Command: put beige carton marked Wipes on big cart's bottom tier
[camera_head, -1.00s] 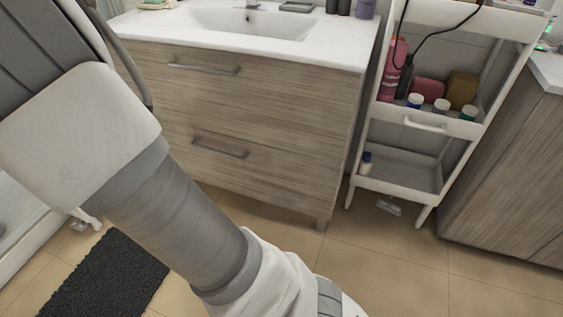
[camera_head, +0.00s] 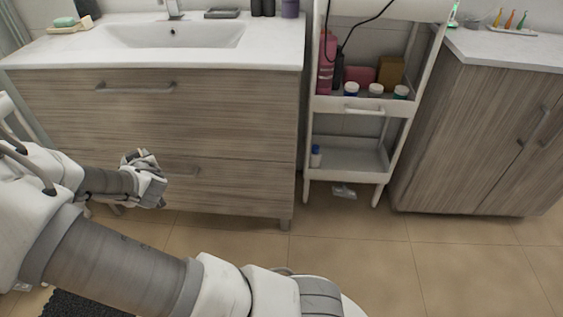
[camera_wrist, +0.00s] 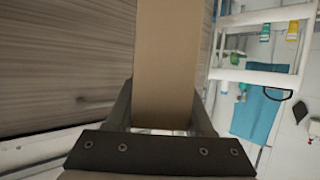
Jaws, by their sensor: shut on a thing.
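A plain beige carton (camera_wrist: 166,60) fills the middle of the wrist view, between the two fingers of my gripper (camera_wrist: 161,108). My gripper is shut on it; no marking shows on the side in view. In the head view I cannot make out the carton, and the end of my arm is at the left, in front of the sink cabinet. The white cart stands right of that cabinet, apart from my arm. Its bottom tier (camera_head: 358,160) holds a small bottle with a blue cap (camera_head: 316,156) at the left end, and the rest is bare.
The cart's middle tier holds a pink bottle (camera_head: 327,62), several jars and a brown box (camera_head: 390,71). A dark cable (camera_head: 352,35) hangs over it. A wood cabinet (camera_head: 425,130) stands close on the right. The tiled floor (camera_head: 345,240) before the cart is clear.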

